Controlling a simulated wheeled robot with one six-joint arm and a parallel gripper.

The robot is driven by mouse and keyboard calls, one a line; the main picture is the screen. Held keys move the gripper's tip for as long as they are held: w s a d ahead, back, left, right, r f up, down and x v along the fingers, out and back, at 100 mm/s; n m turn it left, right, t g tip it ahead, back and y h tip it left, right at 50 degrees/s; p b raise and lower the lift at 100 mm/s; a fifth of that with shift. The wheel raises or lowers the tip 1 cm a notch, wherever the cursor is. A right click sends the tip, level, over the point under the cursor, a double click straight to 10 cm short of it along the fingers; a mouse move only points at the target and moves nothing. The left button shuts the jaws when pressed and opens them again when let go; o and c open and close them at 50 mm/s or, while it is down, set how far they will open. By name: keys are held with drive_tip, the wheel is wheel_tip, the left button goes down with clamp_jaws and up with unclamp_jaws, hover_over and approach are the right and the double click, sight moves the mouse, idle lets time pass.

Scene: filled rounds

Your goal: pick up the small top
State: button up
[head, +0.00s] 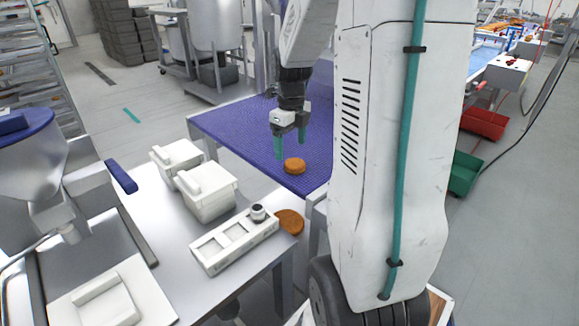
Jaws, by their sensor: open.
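A small round brown top (294,165) lies flat on the purple-blue belt (235,130), near its front edge. My gripper (291,146) points down over the belt, with its two green fingers apart and nothing between them. The fingertips are just above and behind the small top in the picture; I cannot tell the exact height gap. A second, wider brown round (290,221) lies at the right edge of the metal table, partly hidden by a white slotted holder.
The white slotted holder (235,240) with a black-topped knob stands on the metal table (165,225). Two white lidded boxes (208,190) stand behind it. A blue-and-grey machine (30,165) is at left. My white column hides the belt's right part.

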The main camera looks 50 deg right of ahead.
sight(295, 162)
drive_tip(key=f, duration=0.3)
drive_tip(key=s+f, duration=0.1)
drive_tip(key=f, duration=0.1)
drive_tip(key=shift+d+f, duration=0.15)
drive_tip(key=shift+d, duration=0.15)
drive_tip(key=c, duration=0.8)
